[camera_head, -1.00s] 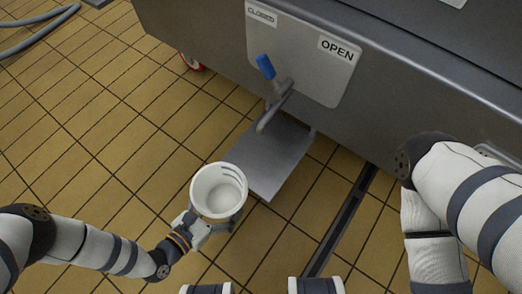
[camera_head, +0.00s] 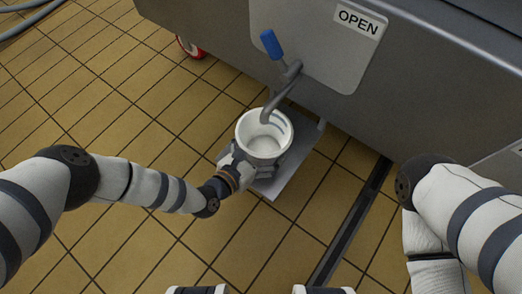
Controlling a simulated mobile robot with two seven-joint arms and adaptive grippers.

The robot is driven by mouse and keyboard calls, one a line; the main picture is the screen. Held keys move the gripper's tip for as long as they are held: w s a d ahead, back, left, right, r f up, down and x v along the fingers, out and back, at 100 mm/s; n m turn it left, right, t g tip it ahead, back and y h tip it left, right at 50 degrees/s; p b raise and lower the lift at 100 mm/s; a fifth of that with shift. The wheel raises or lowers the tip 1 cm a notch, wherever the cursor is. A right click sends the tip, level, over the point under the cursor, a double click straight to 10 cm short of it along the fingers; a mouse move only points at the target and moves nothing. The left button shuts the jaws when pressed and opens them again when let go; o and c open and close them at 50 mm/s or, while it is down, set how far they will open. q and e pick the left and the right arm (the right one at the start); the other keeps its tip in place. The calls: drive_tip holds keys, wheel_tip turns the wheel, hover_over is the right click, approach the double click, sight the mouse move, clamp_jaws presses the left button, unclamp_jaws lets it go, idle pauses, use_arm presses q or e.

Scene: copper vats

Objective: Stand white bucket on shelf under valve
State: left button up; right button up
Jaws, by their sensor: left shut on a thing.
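The white bucket (camera_head: 252,135) is upright over the grey metal shelf (camera_head: 291,181), with its open top facing up. I cannot tell whether its base touches the shelf. My left gripper (camera_head: 246,165) is shut on the bucket at its near left side. The valve (camera_head: 284,84) has a blue handle (camera_head: 271,44) and a bent grey spout whose tip overlaps the bucket's opening in this view. Part of the shelf is hidden by the bucket and gripper. My right arm is at the right, but its gripper is out of view.
The steel vat (camera_head: 430,110) stands behind, with an OPEN label (camera_head: 357,19) on its plate. A red caster wheel (camera_head: 190,47) is under it at the left. A dark floor drain (camera_head: 349,222) runs right of the shelf.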

use_arm(q)
wheel_tip(320, 180, down, 2)
drive_tip(key=shift+f+b, duration=0.1)
drive_tip(key=shift+b, duration=0.2)
drive_tip(key=shift+r, duration=0.3)
drive_tip(key=shift+f, duration=0.2)
drive_tip(key=o, duration=1)
use_arm(e)
drive_tip(key=shift+a+f, duration=0.1)
drive_tip(key=shift+f, duration=0.5)
use_arm(q)
drive_tip(key=shift+r, duration=0.15)
use_arm(e)
drive_tip(key=shift+r, duration=0.1)
use_arm(q)
drive_tip(key=p+v, duration=0.6)
drive_tip(key=v, duration=0.6)
use_arm(e)
drive_tip(key=shift+t, duration=0.4)
drive_tip(key=r, duration=0.2)
drive_tip(key=w+r, duration=0.1)
drive_tip(key=r, duration=0.1)
drive_tip(key=shift+w+r, duration=0.1)
drive_tip(key=shift+w, duration=0.05)
